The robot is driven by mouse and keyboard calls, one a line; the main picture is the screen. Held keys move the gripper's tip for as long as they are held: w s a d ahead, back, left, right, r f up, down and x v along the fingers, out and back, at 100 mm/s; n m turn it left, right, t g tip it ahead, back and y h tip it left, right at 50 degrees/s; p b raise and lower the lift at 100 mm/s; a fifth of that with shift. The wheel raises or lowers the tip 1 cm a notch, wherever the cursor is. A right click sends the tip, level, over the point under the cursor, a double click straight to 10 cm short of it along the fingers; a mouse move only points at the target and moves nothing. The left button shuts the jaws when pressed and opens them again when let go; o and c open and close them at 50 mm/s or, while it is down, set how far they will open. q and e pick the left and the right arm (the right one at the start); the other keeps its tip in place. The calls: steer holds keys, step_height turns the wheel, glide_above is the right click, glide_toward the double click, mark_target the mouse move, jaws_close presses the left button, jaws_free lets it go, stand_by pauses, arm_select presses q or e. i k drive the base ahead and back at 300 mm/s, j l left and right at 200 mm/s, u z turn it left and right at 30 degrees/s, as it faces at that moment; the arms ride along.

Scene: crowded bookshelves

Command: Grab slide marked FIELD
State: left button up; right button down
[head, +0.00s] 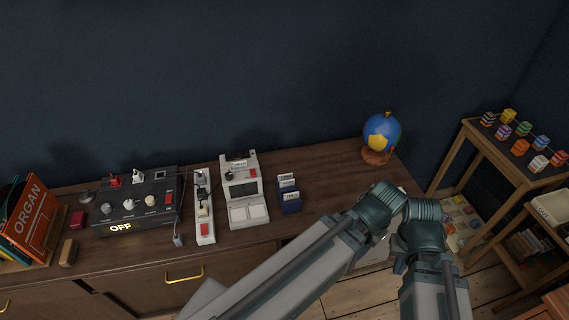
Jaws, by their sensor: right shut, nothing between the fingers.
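Several slides with white labels (287,180) stand in a small blue holder (291,205) on the dark wooden cabinet top. Their lettering is too small to read, so I cannot tell which is marked FIELD. A white slide viewer (246,210) stands just left of the holder, with a small labelled piece (239,163) on its top, also unreadable. My right arm is folded across the lower right. My right gripper (400,266) is mostly hidden by the arm; it is shut and empty, apart from the slides. My left gripper is out of view.
A globe (381,134) stands at the cabinet's right end. A white switch strip (204,215), a black control box (136,207) reading OFF and an orange ORGAN folder (34,215) are left. Wooden stands (477,146) with coloured blocks are right. Cabinet top behind the holder is clear.

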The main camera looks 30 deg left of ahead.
mark_target(241, 164)
steer(key=j, duration=0.45)
steer(key=k+j+z, duration=0.1)
steer(key=j, duration=0.3)
steer(key=k+j, duration=0.1)
steer(key=j, duration=0.35)
steer(key=i+z, duration=0.05)
